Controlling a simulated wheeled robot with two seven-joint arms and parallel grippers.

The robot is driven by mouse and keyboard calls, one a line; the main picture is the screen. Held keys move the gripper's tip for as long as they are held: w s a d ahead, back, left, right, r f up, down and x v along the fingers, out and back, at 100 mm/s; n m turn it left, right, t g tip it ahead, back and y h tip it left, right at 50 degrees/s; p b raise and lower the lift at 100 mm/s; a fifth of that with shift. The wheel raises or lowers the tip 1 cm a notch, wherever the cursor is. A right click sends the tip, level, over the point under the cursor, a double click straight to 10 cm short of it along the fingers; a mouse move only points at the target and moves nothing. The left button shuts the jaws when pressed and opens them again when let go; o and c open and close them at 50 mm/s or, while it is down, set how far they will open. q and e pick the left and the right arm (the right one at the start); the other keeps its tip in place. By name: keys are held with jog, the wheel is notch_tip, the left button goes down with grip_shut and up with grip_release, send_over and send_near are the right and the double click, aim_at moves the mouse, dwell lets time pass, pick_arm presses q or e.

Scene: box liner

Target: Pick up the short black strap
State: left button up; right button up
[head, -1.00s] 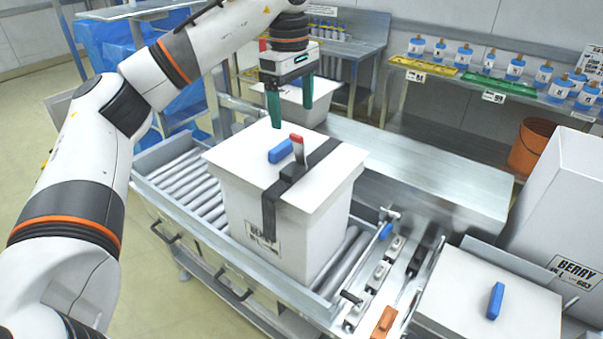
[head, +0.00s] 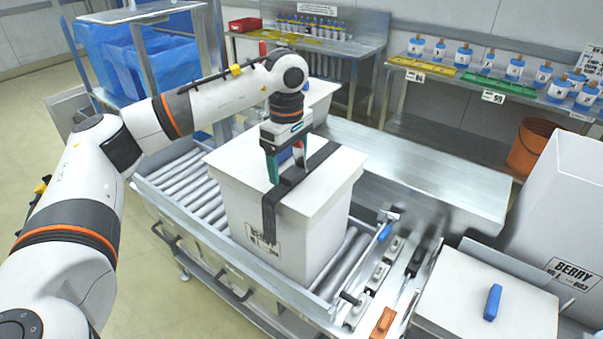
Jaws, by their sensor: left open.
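The short black strap (head: 269,215) lies across the lid of a white box (head: 235,165) and hangs down its front side. My left gripper (head: 289,175) is low over the lid, its green fingers pointing down, open, at the strap's buckle. The fingers hide most of the buckle and its red lever. I cannot tell whether they touch the strap. A blue handle on the lid is partly hidden behind the gripper. My right gripper is not in view.
The box stands on a roller conveyor (head: 178,178) with metal side rails. A second white box with a blue handle (head: 492,302) is at the lower right, near a tall box labelled BERRY (head: 560,205). A bare steel surface (head: 425,170) lies behind the conveyor.

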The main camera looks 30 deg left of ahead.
pick_arm(q)
jog(key=c, duration=1.4)
jog(key=shift+r, duration=0.1)
